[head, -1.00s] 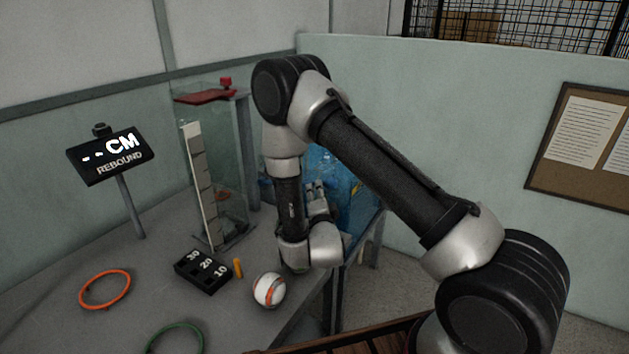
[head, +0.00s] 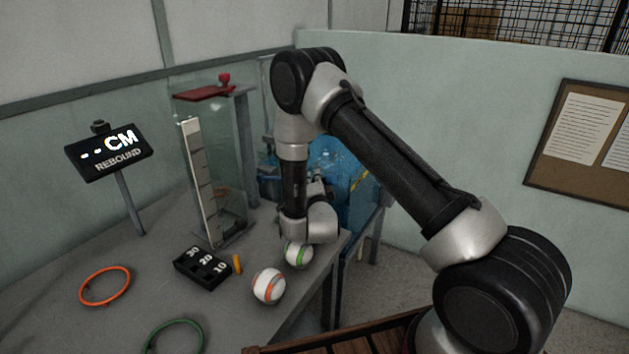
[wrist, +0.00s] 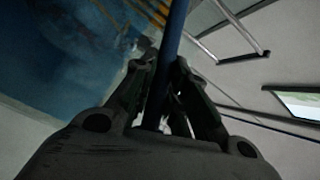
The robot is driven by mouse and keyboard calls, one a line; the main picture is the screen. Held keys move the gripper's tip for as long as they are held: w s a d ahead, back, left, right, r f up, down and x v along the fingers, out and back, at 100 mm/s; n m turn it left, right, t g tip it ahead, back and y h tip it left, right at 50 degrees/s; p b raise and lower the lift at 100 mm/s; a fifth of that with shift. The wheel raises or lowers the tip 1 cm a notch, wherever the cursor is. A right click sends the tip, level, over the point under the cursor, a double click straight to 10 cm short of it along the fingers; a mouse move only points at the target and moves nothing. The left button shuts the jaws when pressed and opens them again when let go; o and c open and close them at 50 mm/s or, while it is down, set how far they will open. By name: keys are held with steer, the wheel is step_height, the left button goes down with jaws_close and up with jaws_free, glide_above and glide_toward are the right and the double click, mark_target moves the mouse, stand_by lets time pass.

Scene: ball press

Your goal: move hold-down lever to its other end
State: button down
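My gripper (wrist: 162,62) has its two dark fingers drawn in on both sides of a dark blue bar (wrist: 175,28), with little or no gap at the tips. The bar looks like the hold-down lever; its ends are out of view. In the head view my gripper (head: 320,188) is partly hidden behind my wrist, beside the blue machine (head: 345,180) at the right end of the table. The lever cannot be made out there.
The grey table (head: 110,255) holds a green-striped ball (head: 298,256) below my wrist, an orange-striped ball (head: 268,286), a black number block (head: 202,270), an orange ring (head: 104,286), a green ring (head: 175,338), a rebound sign (head: 108,155) and a clear tower with a scale (head: 199,185).

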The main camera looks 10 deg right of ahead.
steer(key=w+a+r+n+g, duration=0.1)
steer(key=r, duration=0.2)
steer(key=w+a+r+n, duration=0.1)
steer(key=r, duration=0.2)
steer(key=w+a+r+n+g, duration=0.1)
steer(key=r, duration=0.2)
steer(key=shift+w+a+g, duration=0.15)
steer(key=shift+g, duration=0.15)
steer(key=w+a+r+n+g+h, duration=0.1)
steer(key=w+a+r+n+g, duration=0.2)
steer(key=w+a+r, duration=0.4)
steer(key=shift+w+a+n+g+h, duration=0.2)
steer(key=shift+n+g+h, duration=0.2)
steer(key=shift+n, duration=0.2)
steer(key=shift+r, duration=0.1)
steer(key=c, duration=1.4)
jaws_free()
